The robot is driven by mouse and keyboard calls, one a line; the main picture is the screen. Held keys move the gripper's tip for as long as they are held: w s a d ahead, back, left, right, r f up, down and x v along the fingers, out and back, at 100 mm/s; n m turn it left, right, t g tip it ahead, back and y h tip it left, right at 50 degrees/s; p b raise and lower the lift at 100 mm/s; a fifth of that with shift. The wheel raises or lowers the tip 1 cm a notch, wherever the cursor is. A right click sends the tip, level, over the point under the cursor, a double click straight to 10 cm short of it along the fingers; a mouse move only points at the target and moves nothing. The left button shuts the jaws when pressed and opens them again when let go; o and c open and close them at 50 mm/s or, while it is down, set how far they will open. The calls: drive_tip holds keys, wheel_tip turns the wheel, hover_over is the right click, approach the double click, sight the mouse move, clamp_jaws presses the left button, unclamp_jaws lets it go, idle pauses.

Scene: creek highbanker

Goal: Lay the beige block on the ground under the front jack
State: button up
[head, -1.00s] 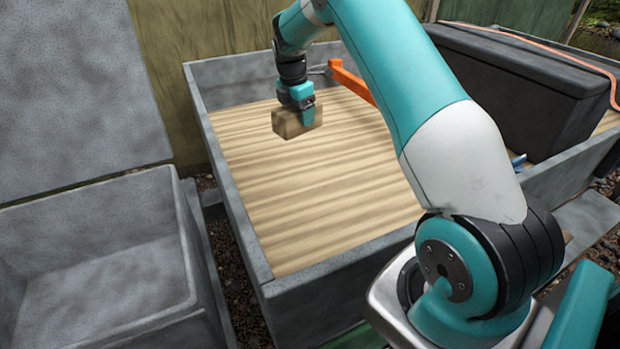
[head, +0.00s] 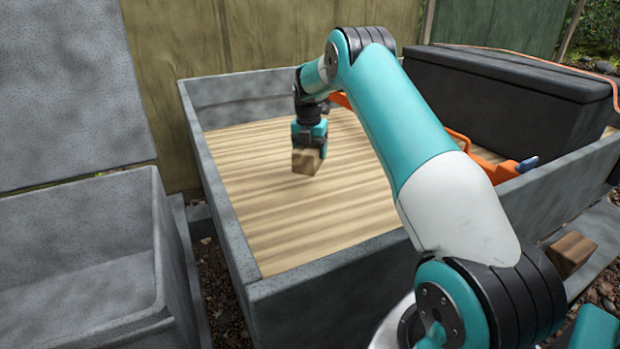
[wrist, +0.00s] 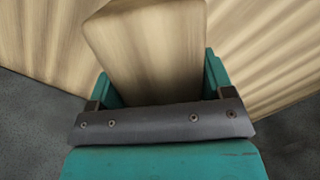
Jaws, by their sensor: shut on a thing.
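A beige block (head: 306,162) is held in my gripper (head: 309,147), above the wood-plank bed of a grey walled box. In the wrist view the beige block (wrist: 150,55) sits between the two teal fingers of my gripper (wrist: 160,80) and sticks out past them. The gripper is shut on it. Whether the block touches the planks is hard to tell; it seems a little above them. I cannot make out the front jack in these views.
The grey box's near wall (head: 330,265) stands between the plank bed and me. An orange tool (head: 455,137) and a black chest (head: 505,100) lie in the bed. Another wooden block (head: 571,252) is on the right ledge. An empty grey bin (head: 75,240) stands left.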

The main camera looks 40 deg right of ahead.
wheel_tip(320, 180, down, 8)
drive_tip(key=shift+f+b, duration=0.1)
drive_tip(key=shift+b, duration=0.45)
drive_tip(key=o, duration=1.1)
drive_tip(key=shift+f, duration=0.1)
drive_tip(key=shift+o, duration=0.2)
